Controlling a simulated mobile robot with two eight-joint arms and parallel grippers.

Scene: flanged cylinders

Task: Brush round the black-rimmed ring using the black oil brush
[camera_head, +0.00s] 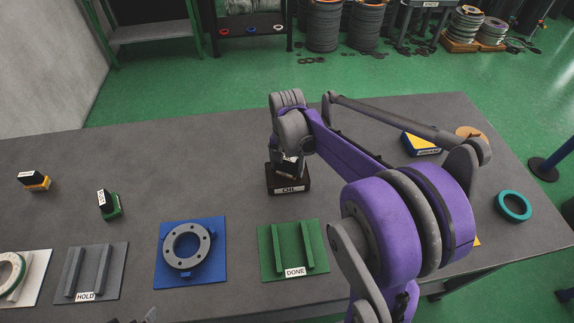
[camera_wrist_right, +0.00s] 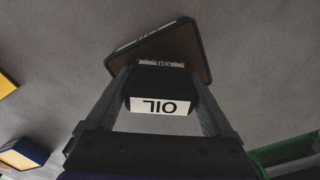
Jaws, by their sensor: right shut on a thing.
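The black oil brush (camera_wrist_right: 160,98), with a white OIL label, is between the fingers of my right gripper (camera_wrist_right: 165,100), which is shut on it. In the head view my right gripper (camera_head: 288,163) is right at the dark OIL holder (camera_head: 288,185); the arm partly hides the brush. The holder's brown plate (camera_wrist_right: 190,52) lies just beyond the brush; I cannot tell whether they touch. A grey flanged ring (camera_head: 170,257) with a dark rim and bolt holes lies on a blue mat (camera_head: 218,275). A small dark part at the bottom edge may be my left gripper (camera_head: 150,315).
A green DONE mat (camera_head: 292,262) and a grey HOLD mat (camera_head: 90,280) carry paired rails. A pale ring (camera_head: 8,272) is at the far left, a teal ring (camera_head: 514,206) at the right. Yellow (camera_head: 36,180) and green (camera_head: 108,207) labelled brushes stand at left.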

